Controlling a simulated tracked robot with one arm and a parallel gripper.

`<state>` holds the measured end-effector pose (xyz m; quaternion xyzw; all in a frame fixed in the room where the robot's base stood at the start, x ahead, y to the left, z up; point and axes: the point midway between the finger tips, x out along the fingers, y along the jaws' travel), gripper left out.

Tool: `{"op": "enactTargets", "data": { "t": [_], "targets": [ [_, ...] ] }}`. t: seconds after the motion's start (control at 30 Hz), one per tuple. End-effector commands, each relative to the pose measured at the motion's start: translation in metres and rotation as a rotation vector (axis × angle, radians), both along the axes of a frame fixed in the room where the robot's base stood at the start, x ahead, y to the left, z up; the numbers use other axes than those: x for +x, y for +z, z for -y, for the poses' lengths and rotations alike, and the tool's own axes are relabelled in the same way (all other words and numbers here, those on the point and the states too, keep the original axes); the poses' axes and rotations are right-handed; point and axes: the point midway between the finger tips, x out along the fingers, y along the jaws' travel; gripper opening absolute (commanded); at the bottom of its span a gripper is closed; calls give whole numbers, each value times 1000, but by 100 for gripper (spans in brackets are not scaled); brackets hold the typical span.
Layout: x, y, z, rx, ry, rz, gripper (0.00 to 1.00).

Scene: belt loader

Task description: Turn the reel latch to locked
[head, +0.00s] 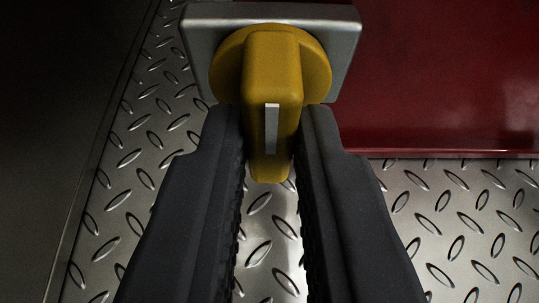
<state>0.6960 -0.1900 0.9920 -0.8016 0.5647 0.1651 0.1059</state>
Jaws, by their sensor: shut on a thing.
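The reel latch (272,75) is a yellow rotary knob with a raised bar handle on a round base. A white mark on the bar lies near its lower end, and the bar points straight down in the picture. The latch sits on a grey square plate (200,45). My gripper (271,135) comes from below with its two dark ribbed fingers on either side of the bar's lower part, shut on it. The bar's sides between the fingers are partly hidden.
A dark red panel (440,75) stands right of the latch. Metal tread plate (465,220) spreads below and to the left of it. A dark surface (50,120) fills the left side beyond the tread plate's edge.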

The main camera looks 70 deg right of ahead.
Motion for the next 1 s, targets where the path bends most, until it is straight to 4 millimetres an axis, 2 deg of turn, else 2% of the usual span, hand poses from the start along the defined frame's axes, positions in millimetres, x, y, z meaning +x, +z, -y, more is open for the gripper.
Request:
{"op": "enactTargets", "data": {
  "t": [0.07,0.1,0.17,0.2,0.47,0.63,0.77,1.0],
  "targets": [
    [2,2,-1,-2,6,2,0],
    [2,2,-1,-2,6,3,16],
    [2,2,-1,-2,6,3,33],
    [2,2,-1,-2,5,3,35],
    [1,1,-1,-1,2,3,35],
    [-1,3,-9,1,3,2,35],
    [-5,11,-23,0,4,5,35],
    [-19,26,-63,1,7,4,35]
  ]
}}
